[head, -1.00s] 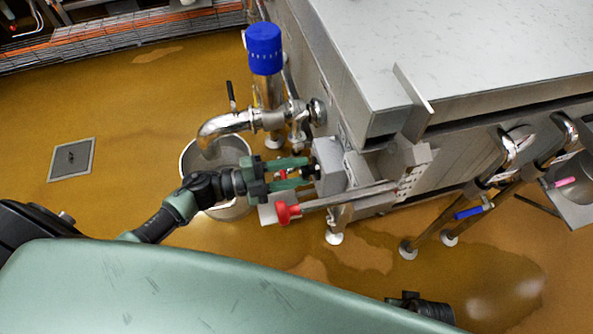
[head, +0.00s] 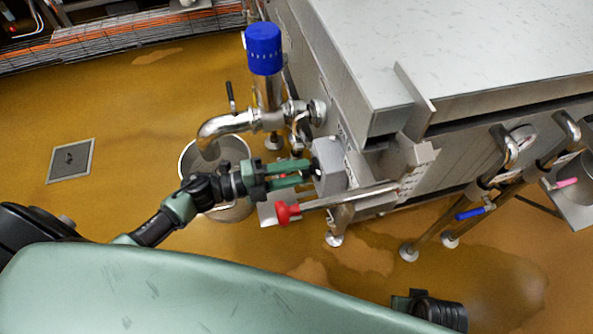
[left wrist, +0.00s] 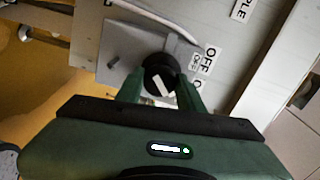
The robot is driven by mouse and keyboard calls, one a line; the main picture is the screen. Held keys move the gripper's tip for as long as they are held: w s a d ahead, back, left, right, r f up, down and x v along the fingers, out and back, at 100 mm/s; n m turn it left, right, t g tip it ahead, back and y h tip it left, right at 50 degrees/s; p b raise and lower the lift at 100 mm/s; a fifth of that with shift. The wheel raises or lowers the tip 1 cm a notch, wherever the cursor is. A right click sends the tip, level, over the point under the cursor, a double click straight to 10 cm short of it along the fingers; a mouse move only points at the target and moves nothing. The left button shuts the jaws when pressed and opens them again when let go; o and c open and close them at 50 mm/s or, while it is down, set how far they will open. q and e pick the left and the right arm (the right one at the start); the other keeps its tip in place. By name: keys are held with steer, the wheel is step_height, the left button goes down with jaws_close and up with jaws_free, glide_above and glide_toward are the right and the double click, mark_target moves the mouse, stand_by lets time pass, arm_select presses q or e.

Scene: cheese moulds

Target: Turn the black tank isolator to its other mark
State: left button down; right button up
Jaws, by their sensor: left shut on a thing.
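The black tank isolator (left wrist: 158,76) is a round knob with a white pointer bar, on a grey box (head: 333,166) at the end of the steel tank. My left gripper (left wrist: 160,88) is shut on the knob, one green finger on each side. In the head view my left gripper (head: 309,172) reaches the box from the left and its fingers mostly hide the knob. An OFF label (left wrist: 208,60) is to the right of the knob. Another label below it is partly covered by a finger. Dark parts of my right arm show at the bottom; its fingers cannot be made out.
A red-handled valve (head: 287,213) sits just below my left gripper. A steel outlet pipe (head: 228,126) with a blue cap (head: 264,48) stands above it, over a steel bucket (head: 236,208). Open wet floor lies to the left.

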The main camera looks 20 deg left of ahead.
arm_select(q)
steer(key=shift+f, duration=0.15)
steer(key=c, duration=0.9)
jaws_free()
steer(key=v, duration=0.7)
steer(key=shift+s+a, duration=0.25)
steer(key=shift+a, duration=0.1)
